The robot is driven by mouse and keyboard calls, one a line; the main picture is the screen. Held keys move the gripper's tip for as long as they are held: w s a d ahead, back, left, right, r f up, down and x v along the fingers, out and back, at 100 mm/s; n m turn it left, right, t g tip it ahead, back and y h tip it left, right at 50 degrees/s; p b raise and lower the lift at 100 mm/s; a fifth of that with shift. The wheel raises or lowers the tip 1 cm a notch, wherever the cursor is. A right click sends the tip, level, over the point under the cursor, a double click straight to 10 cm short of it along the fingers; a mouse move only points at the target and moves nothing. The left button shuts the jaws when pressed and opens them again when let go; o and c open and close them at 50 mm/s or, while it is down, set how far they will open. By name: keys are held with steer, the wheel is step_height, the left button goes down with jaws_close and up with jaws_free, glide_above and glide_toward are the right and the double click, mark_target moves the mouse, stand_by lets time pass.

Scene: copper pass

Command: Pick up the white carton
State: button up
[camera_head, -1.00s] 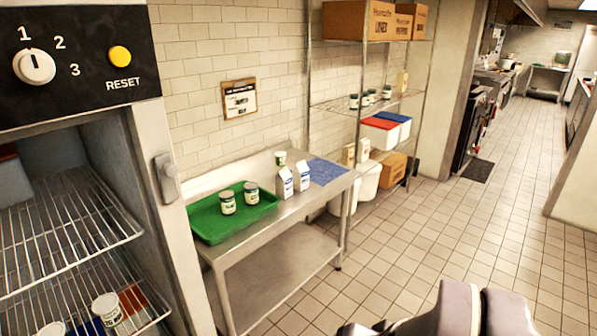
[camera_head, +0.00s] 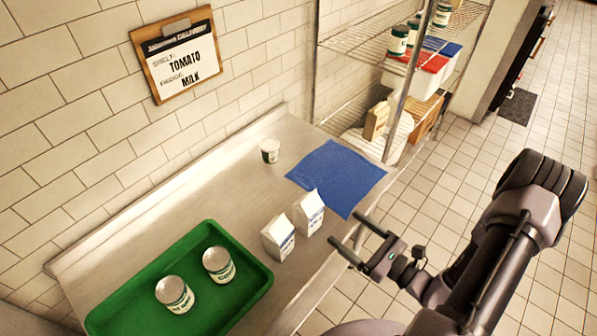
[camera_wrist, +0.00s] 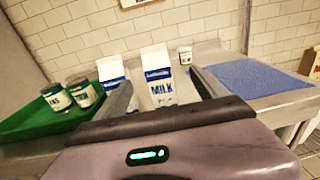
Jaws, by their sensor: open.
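Two white cartons with blue print stand upright side by side on the steel table (camera_head: 180,215). The right carton (camera_head: 309,213) is nearer the blue cloth, and the left carton (camera_head: 279,238) is nearer the green tray. In the wrist view the right carton (camera_wrist: 157,78) reads "MILK" and shows between my fingers; the left carton (camera_wrist: 113,72) is partly hidden by a finger. My gripper (camera_head: 349,234) is open and empty, just off the table's front edge, to the right of the cartons and apart from them.
A green tray (camera_head: 245,300) holds two labelled cans (camera_head: 219,264). A small white tub (camera_head: 270,151) stands at the back by the wall. A blue cloth (camera_head: 335,178) lies at the table's right end. A wire shelf (camera_head: 350,42) stands beyond. A clipboard (camera_head: 178,55) names tomato and milk.

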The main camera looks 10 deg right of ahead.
mark_target(315, 208)
steer(key=b+x, duration=0.1)
steer(key=x, duration=0.4)
steer(key=b+x, duration=0.1)
steer(key=x, duration=0.5)
steer(key=shift+s+a, duration=0.15)
steer(key=shift+a, duration=0.2)
steer(key=b+x, duration=0.1)
steer(key=x, duration=0.1)
steer(key=f+b+x, duration=0.1)
steer(key=x, duration=0.1)
steer(key=shift+w+a, duration=0.2)
steer(key=shift+w+a+r, duration=0.1)
steer(key=shift+w+a, duration=0.1)
steer(key=shift+w, duration=0.2)
jaws_close()
